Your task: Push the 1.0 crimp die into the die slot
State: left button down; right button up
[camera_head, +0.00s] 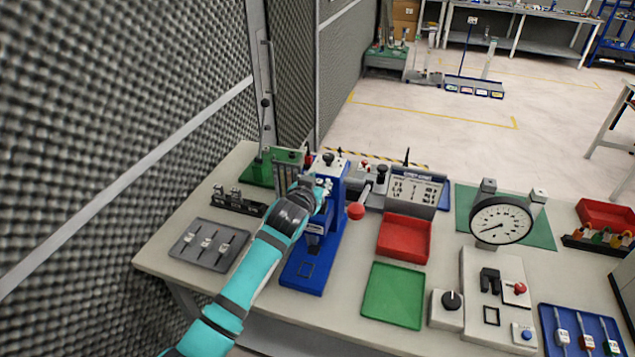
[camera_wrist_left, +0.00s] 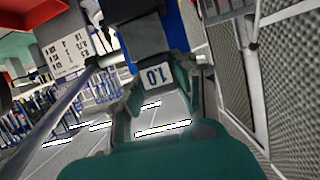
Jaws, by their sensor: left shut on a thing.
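The 1.0 crimp die (camera_wrist_left: 153,77), a block with a white "1.0" label, is between the fingers of my left gripper (camera_wrist_left: 155,105) in the left wrist view. The gripper is shut on it. In the head view my left gripper (camera_head: 318,188) is at the upper part of the blue press (camera_head: 306,272), against its left side. The press also shows in the left wrist view (camera_wrist_left: 174,28), with a dark grey block directly beyond the die. The die slot is hidden, and I cannot tell how far the die is in it. My right gripper is not in view.
A grey tray (camera_head: 184,249) with several labelled pieces lies left of the press. A red tray (camera_head: 381,247), a green tray (camera_head: 378,312) and a dial gauge (camera_head: 501,222) stand to the right. The red-knobbed lever (camera_head: 355,211) sticks out right. A foam wall (camera_head: 110,120) borders the left.

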pick_arm(q)
jog(key=shift+f+b, duration=0.75)
jog(key=shift+f, duration=0.55)
jog(key=c, duration=1)
grip_release()
jog(key=shift+s, duration=0.1)
jog(key=v, duration=1.2)
